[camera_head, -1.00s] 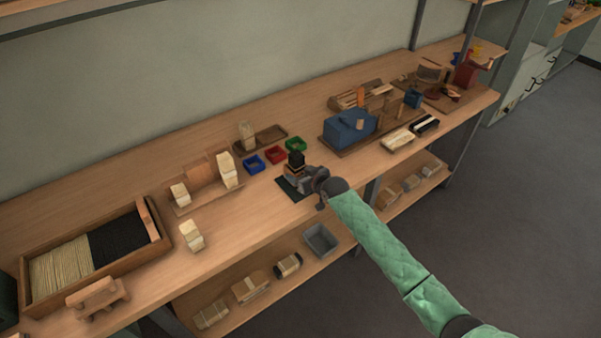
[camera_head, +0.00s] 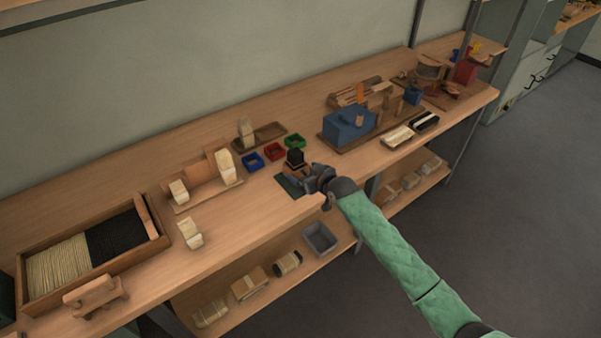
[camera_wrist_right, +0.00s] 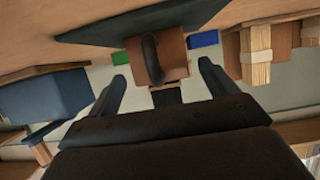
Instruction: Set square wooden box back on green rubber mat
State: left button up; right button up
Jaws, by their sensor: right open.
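The square wooden box (camera_wrist_right: 174,62) is brown, with a dark ring-shaped handle on its near face. In the right wrist view, which looks upside down, it stands against the dark green rubber mat (camera_wrist_right: 110,26). In the head view a black top (camera_head: 295,156) shows above the box, and the mat (camera_head: 287,186) lies at the bench's front edge, partly behind my gripper. My right gripper (camera_head: 310,176) is in front of the box. Its fingers are spread and empty (camera_wrist_right: 163,82), with the box beyond them, apart from both fingertips. My left gripper is out of view.
Blue (camera_head: 252,161), red (camera_head: 275,151) and green (camera_head: 295,141) trays sit behind the mat. A wooden stand (camera_head: 205,187) with pale blocks is to the left, a blue block (camera_head: 349,124) to the right. Bare bench lies left of the mat.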

jog(key=b+v, duration=0.1)
jog(key=v, duration=0.6)
jog(key=shift+s+d+b, duration=0.1)
jog(key=shift+s+b, duration=0.1)
jog(key=shift+b, duration=0.2)
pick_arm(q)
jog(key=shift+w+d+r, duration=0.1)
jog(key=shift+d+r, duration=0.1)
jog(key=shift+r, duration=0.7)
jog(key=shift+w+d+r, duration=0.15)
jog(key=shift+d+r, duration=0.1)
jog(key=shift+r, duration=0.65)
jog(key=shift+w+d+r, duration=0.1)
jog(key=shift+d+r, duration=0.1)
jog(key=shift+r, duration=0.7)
pick_arm(e)
jog(key=shift+s+d+r, duration=0.35)
jog(key=shift+s+r, duration=0.05)
jog(key=shift+s, duration=0.1)
